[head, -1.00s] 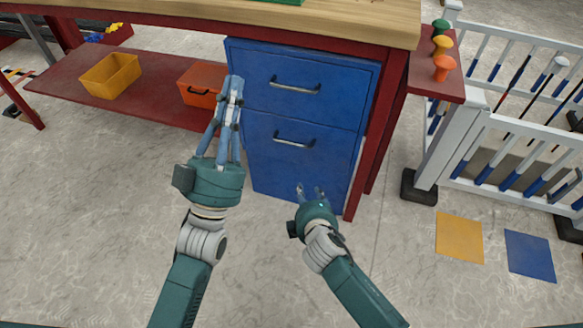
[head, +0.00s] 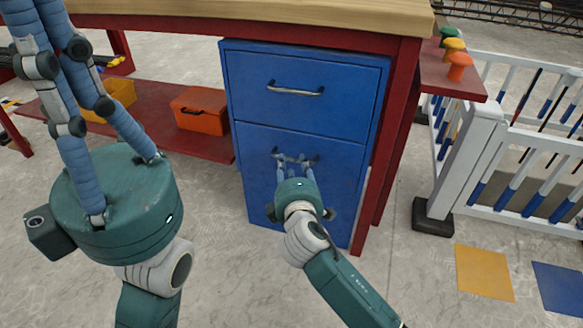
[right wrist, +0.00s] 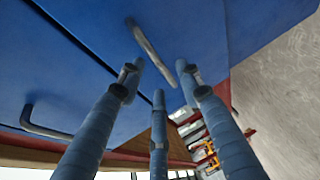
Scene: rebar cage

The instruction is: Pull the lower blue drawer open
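The blue cabinet's lower drawer (head: 262,165) is flush with the front, below the upper drawer (head: 255,88). Its metal handle (head: 312,160) is partly hidden by my right gripper (head: 295,161) in the head view. In the right wrist view, my right gripper (right wrist: 160,78) has its three fingers spread and empty, with the lower handle (right wrist: 148,45) just beyond the fingertips. I cannot tell whether they touch it. My left gripper (head: 38,10) is large at the left of the head view, fingers pointing up; its tips are cut off by the top edge.
The cabinet stands under a wooden-topped red workbench (head: 180,24). A red shelf (head: 160,125) at left carries an orange toolbox (head: 200,110) and a yellow bin (head: 118,96). A white railing (head: 470,150) stands at right. The floor in front is clear.

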